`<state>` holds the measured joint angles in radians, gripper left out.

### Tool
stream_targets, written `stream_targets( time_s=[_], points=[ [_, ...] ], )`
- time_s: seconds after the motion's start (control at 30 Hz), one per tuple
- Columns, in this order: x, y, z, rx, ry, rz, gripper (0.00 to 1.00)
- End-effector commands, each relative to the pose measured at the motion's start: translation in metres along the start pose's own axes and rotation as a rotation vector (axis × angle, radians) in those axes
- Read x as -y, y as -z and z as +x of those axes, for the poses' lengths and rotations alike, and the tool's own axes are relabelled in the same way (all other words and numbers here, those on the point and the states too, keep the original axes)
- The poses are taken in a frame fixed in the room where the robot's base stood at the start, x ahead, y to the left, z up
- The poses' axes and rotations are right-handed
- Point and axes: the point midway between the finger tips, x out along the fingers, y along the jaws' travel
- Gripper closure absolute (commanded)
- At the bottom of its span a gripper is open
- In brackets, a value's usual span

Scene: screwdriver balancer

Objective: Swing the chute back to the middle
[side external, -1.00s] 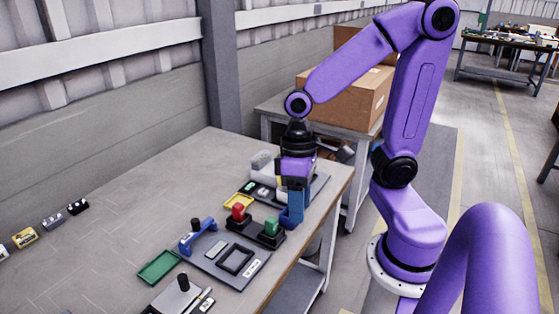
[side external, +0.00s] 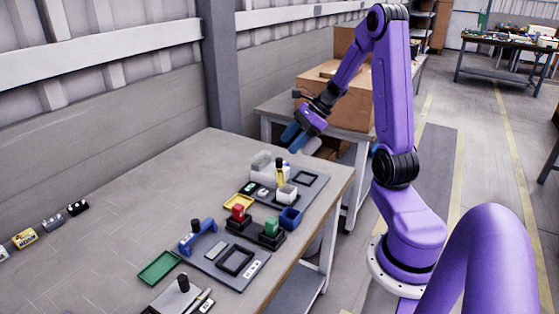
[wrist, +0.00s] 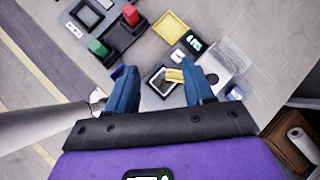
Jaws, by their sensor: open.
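My gripper (side external: 299,141) is raised above the back of the bench, tilted, with its blue fingers spread and empty. In the wrist view, my gripper (wrist: 158,75) has its fingers either side of a small white-rimmed box (wrist: 152,84) with a yellow piece (wrist: 175,75) at it, well below. In the side view, the yellow piece (side external: 281,173) stands upright, dark-topped, behind the white box (side external: 287,194). A pale housing (side external: 261,163) stands beside it. No part is clearly marked as the chute, and I cannot tell which way it points.
A blue cup (side external: 290,218) stands near the bench's right edge. A black base with red (side external: 238,212) and green (side external: 271,226) blocks, a yellow tray (side external: 238,202) and a blue handle (side external: 199,236) are nearer. Cardboard boxes (side external: 345,100) stand behind.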

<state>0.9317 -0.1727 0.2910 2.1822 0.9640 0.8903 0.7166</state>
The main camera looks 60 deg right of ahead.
Motion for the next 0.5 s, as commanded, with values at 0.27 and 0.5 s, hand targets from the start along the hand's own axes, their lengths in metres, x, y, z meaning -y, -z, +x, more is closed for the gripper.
stream_targets(
  time_s=[0.27,0.5],
  points=[
    [0.04,0.077,-0.046,0.05,0.234,0.424,0.48],
    [0.046,0.092,-0.051,0.065,0.279,0.502,0.48]
  ],
)
